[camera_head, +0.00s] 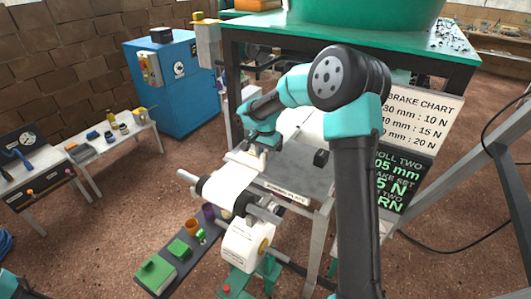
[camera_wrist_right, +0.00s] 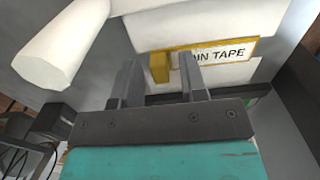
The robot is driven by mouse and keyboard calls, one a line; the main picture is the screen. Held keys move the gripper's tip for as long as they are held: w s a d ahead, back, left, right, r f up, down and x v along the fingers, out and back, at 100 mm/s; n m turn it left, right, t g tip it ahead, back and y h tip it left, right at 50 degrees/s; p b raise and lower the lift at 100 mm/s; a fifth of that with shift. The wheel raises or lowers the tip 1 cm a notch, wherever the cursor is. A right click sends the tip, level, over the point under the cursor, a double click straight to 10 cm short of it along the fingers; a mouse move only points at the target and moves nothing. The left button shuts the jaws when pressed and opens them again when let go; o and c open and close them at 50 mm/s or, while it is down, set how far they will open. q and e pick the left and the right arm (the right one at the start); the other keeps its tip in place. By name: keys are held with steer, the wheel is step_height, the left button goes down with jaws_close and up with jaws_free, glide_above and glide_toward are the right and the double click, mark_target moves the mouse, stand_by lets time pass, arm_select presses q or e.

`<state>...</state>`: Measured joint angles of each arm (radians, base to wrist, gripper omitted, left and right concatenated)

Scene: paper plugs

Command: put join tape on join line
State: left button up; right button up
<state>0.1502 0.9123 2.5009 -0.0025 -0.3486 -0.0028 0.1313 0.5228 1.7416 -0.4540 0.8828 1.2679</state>
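My right gripper (camera_wrist_right: 160,62) is open in the right wrist view, its two fingers apart on either side of a small yellow tab (camera_wrist_right: 159,69). Gaps show between the tab and the fingers. Behind it is the join tape label (camera_wrist_right: 228,52), white with a yellow border and partly hidden by the right finger. In the head view my right gripper (camera_head: 258,150) points down over the white paper at the labelled plate (camera_head: 285,192); its fingers are too small to judge there. I cannot make out the join line. My left gripper is out of view.
White paper (camera_head: 230,183) runs over a roller, with a paper roll (camera_head: 245,245) below. A dark tray (camera_head: 178,262) holds green blocks and small cups. A green-topped bench (camera_head: 440,62) stands behind, a brake chart sign (camera_head: 425,115) at right, a blue cabinet (camera_head: 180,95) at back left.

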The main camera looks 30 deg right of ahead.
steer(key=shift+r, duration=0.15)
step_height(320, 180, up, 12)
stand_by(0.7)
stand_by(0.4)
